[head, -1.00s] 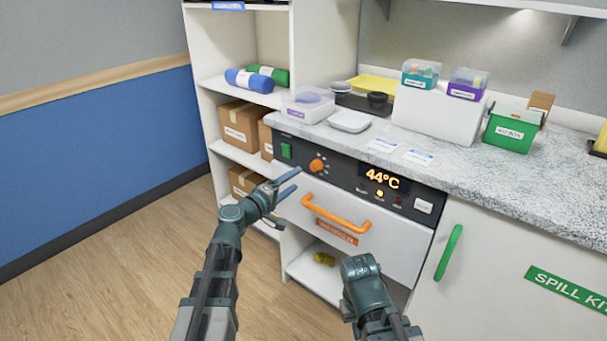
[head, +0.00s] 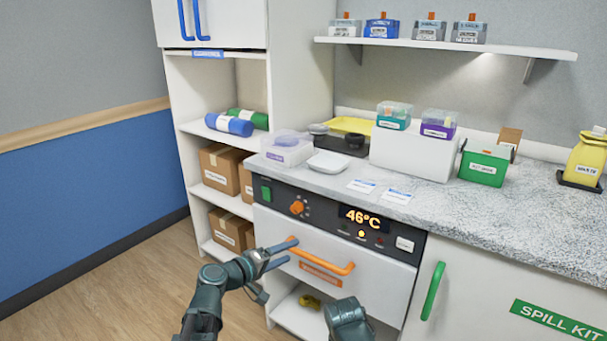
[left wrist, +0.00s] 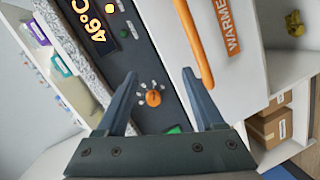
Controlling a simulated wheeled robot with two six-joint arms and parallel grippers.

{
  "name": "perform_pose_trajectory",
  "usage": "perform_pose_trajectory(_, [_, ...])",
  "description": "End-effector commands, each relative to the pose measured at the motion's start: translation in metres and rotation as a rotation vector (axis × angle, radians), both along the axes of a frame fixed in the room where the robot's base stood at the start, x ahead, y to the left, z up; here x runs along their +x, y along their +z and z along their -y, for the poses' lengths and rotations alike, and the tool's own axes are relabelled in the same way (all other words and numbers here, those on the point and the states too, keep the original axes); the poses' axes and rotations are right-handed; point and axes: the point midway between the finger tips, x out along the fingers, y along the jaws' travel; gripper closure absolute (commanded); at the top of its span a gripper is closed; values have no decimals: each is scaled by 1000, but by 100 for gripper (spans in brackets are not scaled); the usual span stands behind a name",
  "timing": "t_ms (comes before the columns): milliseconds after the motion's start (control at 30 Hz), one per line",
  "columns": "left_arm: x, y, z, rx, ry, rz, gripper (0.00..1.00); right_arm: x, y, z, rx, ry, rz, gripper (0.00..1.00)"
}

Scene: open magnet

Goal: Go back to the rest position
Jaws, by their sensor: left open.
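My left gripper (head: 284,253) is open and empty in the head view, in front of the white warmer drawer (head: 320,252), close to the left end of its orange handle (head: 322,262). In the left wrist view the gripper's blue fingers (left wrist: 165,82) are spread, with the orange knob (left wrist: 153,98) showing between them and the orange handle (left wrist: 196,45) beyond the right finger. Nothing is between the fingers. The drawer looks shut. Part of my right arm (head: 348,322) shows at the bottom of the head view, but its fingertips are hidden.
The warmer's display (head: 362,218) reads 46°C. The counter (head: 470,222) above holds a white scale (head: 328,162), a green kit box (head: 484,164) and other containers. A shelf unit (head: 215,142) with brown boxes stands at left. The floor (head: 130,285) at left is clear.

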Motion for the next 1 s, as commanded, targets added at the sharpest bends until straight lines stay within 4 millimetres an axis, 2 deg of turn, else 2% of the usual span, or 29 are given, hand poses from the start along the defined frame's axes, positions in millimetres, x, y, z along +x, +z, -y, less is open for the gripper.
perform_pose_trajectory(33, [-17,-19,30,87,-93,-38,31,0,0,0,0,0,0,100])
perform_pose_trajectory(100, [-45,-49,63,230,-223,-103,31,0,0,0,0,0,0,100])
perform_pose_trajectory(200, [-88,-92,93,446,-394,-206,31,0,0,0,0,0,0,100])
perform_pose_trajectory(333, [-141,-137,102,722,-566,-343,31,0,0,0,0,0,0,100])
perform_pose_trajectory(500, [-188,-166,85,1012,-683,-489,31,0,0,0,0,0,0,100])
perform_pose_trajectory(600, [-207,-172,72,1155,-718,-560,31,0,0,0,0,0,0,100])
perform_pose_trajectory(767, [-230,-172,50,1364,-738,-658,31,0,0,0,0,0,0,100])
perform_pose_trajectory(833, [-229,-150,47,1370,-734,-668,31,0,22,0,0,0,0,100])
perform_pose_trajectory(1000, [-228,-116,48,1365,-733,-665,31,0,56,0,1,0,0,100])
